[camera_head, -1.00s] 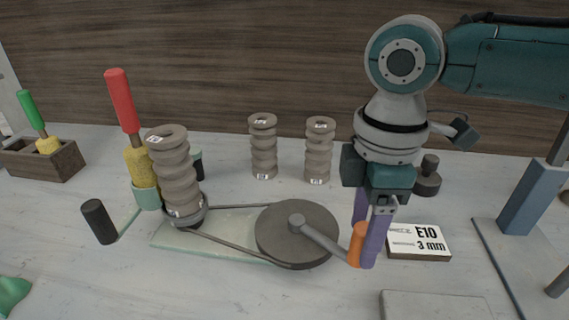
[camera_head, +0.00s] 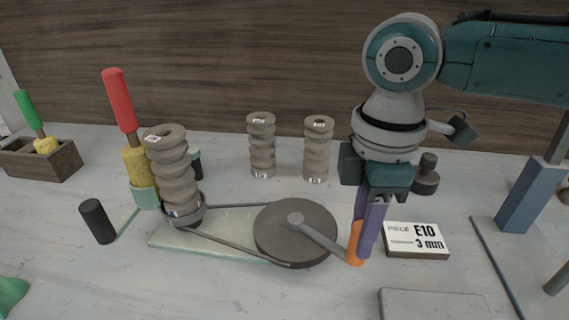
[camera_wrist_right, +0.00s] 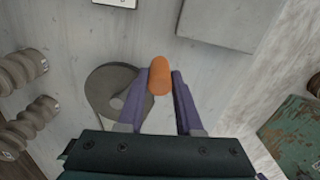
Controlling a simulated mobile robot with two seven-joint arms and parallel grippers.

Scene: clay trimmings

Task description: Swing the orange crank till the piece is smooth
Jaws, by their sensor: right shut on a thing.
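The orange crank (camera_head: 354,243) is an upright grip at the end of a grey arm on the dark drive wheel (camera_head: 310,222). My right gripper (camera_head: 364,240) is shut on the crank; in the right wrist view the orange grip (camera_wrist_right: 160,76) sits between its purple fingers. A belt runs from the wheel to a small turntable at the left, where the ribbed clay piece (camera_head: 177,178) stands, tilted slightly. A yellow tool with a red handle (camera_head: 119,98) is close beside the piece, in a mint holder (camera_head: 145,196). My left gripper is not in view.
Two more ribbed pieces (camera_head: 262,146) (camera_head: 318,150) stand at the back. A card reading E10, 3 mm (camera_head: 416,240) lies right of the crank. A black knob (camera_head: 98,221) is at the left, a wooden box (camera_head: 62,162) behind it. A grey slab (camera_head: 435,304) lies at the front right.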

